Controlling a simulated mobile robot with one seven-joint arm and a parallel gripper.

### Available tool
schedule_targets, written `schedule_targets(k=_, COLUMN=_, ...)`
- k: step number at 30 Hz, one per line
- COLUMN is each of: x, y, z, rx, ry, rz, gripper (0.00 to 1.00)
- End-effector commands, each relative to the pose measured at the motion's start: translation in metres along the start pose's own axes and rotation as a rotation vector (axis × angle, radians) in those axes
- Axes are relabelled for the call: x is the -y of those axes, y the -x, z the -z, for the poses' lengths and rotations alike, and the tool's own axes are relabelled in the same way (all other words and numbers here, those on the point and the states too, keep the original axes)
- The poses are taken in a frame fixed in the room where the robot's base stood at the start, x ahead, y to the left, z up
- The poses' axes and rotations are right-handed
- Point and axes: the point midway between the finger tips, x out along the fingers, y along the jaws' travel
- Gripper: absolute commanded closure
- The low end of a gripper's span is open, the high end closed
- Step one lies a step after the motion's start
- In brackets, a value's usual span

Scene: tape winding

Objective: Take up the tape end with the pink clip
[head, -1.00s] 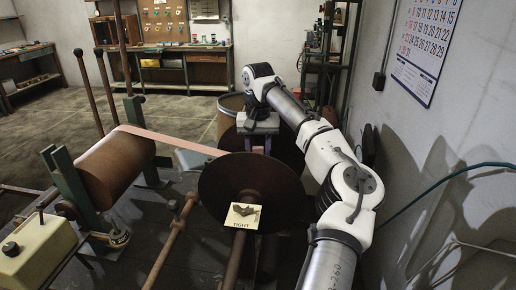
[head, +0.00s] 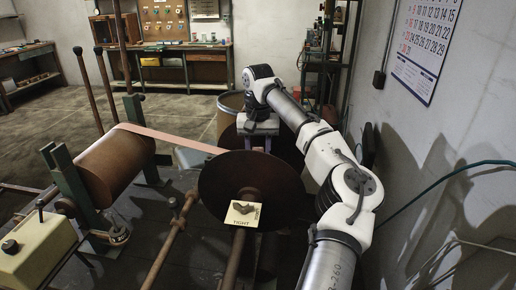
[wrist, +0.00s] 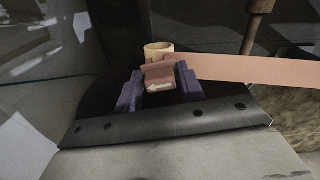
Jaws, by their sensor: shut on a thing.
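The pink tape (head: 170,139) runs from the brown roll (head: 112,163) at the left toward the right, and passes out of sight behind the dark round disc (head: 235,175). In the wrist view the tape (wrist: 260,70) comes in from the right edge to the pink clip (wrist: 158,78). The clip sits between the purple fingers of my gripper (wrist: 159,88), which is shut on it. In the head view my gripper (head: 259,143) is above and behind the disc, its tips partly hidden. A cream tube (wrist: 158,48) stands just beyond the clip in the wrist view.
A yellow card (head: 242,214) marked TIGHT, with a dark pointer on it, is in front of the disc. A cream box (head: 37,250) with a knob is at lower left. A drum (head: 230,108) stands behind. The wall is close on the right.

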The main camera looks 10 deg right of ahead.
Motion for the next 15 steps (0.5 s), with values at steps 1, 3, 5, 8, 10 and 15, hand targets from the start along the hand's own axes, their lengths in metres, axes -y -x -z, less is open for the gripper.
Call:
schedule_targets(k=1, x=0.0000, y=-0.0009, z=-0.0001, rx=0.000, ry=0.000, rz=0.000, gripper=0.82)
schedule_targets(k=3, x=0.0000, y=-0.0018, z=-0.0001, rx=0.000, ry=0.000, rz=0.000, gripper=0.82)
schedule_targets(k=5, x=-0.0001, y=-0.0026, z=0.0000, rx=0.000, ry=0.000, rz=0.000, gripper=0.82)
schedule_targets(k=8, x=-0.0002, y=-0.0031, z=0.0000, rx=0.000, ry=0.000, rz=0.000, gripper=0.82)
schedule_targets(k=10, x=-0.0002, y=-0.0031, z=0.0000, rx=0.000, ry=0.000, rz=-0.001, gripper=0.82)
schedule_targets(k=15, x=0.0000, y=0.0011, z=0.0000, rx=0.000, ry=0.000, rz=0.000, gripper=0.82)
